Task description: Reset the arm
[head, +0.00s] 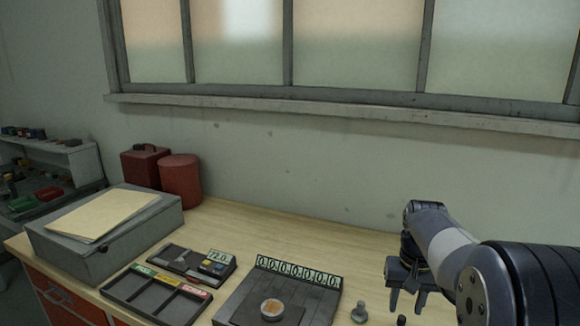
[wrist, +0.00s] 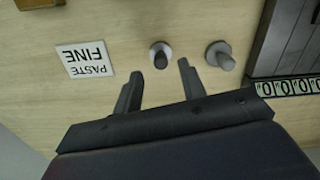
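My gripper (head: 407,298) is at the right of the head view, pointing down over the right part of the workbench.
A white card reading "PASTE FINE" (wrist: 85,59) lies on the wooden bench. A scale with a row of zeros (head: 298,271) holds a small dish (head: 272,309). Left are a tray with coloured labels (head: 155,298), a grey box (head: 150,222) and red containers (head: 180,182).

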